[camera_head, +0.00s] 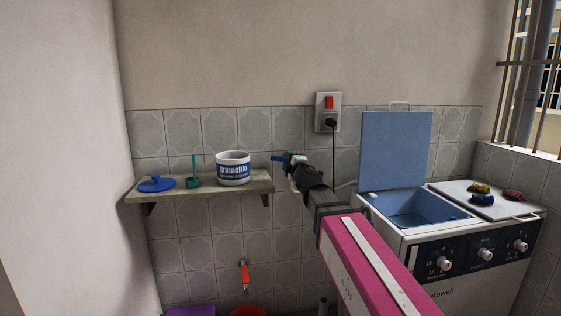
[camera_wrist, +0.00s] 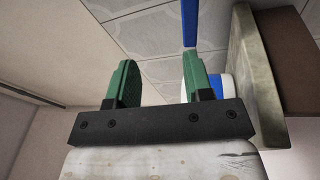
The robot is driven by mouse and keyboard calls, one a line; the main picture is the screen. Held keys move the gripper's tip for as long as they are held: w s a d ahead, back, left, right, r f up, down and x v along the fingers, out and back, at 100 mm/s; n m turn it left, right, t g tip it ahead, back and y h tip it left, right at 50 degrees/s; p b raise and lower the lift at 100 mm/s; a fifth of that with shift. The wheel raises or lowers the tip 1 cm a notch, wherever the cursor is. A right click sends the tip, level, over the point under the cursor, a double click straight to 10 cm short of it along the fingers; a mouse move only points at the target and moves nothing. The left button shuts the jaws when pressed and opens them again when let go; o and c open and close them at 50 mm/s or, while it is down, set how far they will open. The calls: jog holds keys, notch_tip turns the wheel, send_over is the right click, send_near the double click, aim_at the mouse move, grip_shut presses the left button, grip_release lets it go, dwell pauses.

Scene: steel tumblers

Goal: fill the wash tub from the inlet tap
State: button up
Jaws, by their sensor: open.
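The wash tub (camera_head: 415,207) is the open blue basin on the left of the washing machine, its blue lid (camera_head: 395,150) standing upright behind it. A blue lever (camera_head: 279,158), apparently of the inlet tap, shows at the tip of my gripper (camera_head: 291,157); the tap's body is hidden behind my gripper and arm. In the wrist view my gripper (camera_wrist: 160,62) has its green fingers apart with nothing between them. A narrow blue bar (camera_wrist: 190,22), likely the lever, is beyond the right fingertip. I cannot tell whether they touch. Water in the tub cannot be made out.
A wall shelf (camera_head: 225,190) left of my gripper holds a labelled tub (camera_head: 233,168), a teal scoop (camera_head: 194,172) and a blue lid (camera_head: 157,184). A red-handled tap (camera_head: 244,275) is below. Cloths (camera_head: 482,199) lie on the machine's right cover. A switched socket (camera_head: 328,111) is above.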

aim_at(279, 159)
jog(key=w+a+n+g+y, duration=0.1)
jog(key=w, duration=0.1)
jog(key=w+a+f+g+y, duration=0.1)
jog(key=w+a, duration=0.1)
jog(key=w, duration=0.1)
jog(key=w+a+f+n+g+y, duration=0.1)
jog(key=w+a, duration=0.1)
jog(key=w, duration=0.1)
jog(key=shift+a+n+g, duration=0.25)
jog(key=shift+n+g, duration=0.05)
dwell(0.4)
grip_shut()
